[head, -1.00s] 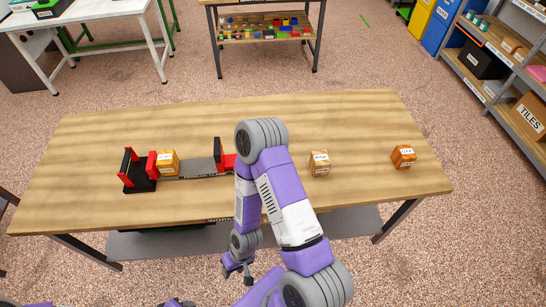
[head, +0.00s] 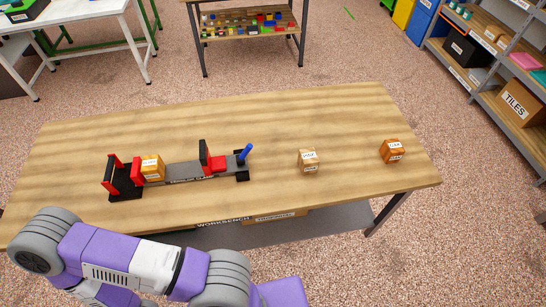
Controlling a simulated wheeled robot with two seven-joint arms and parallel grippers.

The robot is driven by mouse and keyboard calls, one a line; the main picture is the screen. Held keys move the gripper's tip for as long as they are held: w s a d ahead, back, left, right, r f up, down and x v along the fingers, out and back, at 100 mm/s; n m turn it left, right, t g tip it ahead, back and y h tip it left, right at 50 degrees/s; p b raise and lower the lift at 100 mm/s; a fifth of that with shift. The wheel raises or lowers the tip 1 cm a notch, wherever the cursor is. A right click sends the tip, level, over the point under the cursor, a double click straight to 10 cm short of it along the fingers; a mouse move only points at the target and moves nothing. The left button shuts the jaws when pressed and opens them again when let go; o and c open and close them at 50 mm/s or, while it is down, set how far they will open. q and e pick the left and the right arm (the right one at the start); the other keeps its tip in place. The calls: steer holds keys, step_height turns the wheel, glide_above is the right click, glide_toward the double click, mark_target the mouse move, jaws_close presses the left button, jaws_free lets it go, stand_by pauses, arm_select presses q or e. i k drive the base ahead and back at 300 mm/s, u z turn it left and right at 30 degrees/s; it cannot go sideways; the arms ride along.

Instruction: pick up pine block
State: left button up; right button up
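Three labelled wooden blocks are on the workbench; their labels are too small to read surely. A pale tan block (head: 308,161), the likeliest pine by its colour, sits right of the middle. A darker orange-brown block (head: 391,151) sits near the right end. A yellow-orange block (head: 152,168) is at the left end of a red and black vise (head: 186,173), beside its red left jaw. My purple and white arm crosses the lower left of the head view, in front of the bench's near edge. Neither gripper shows.
The wooden workbench (head: 250,116) is clear behind the blocks and between the tan and orange-brown ones. The vise has a blue handle (head: 245,153) at its right end. Shelving (head: 490,85) stands at the right, a rack of small coloured parts (head: 250,27) behind.

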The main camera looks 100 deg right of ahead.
mark_target(308, 162)
steer(key=u, duration=0.05)
steer(key=k, duration=1.15)
steer(key=z, duration=1.35)
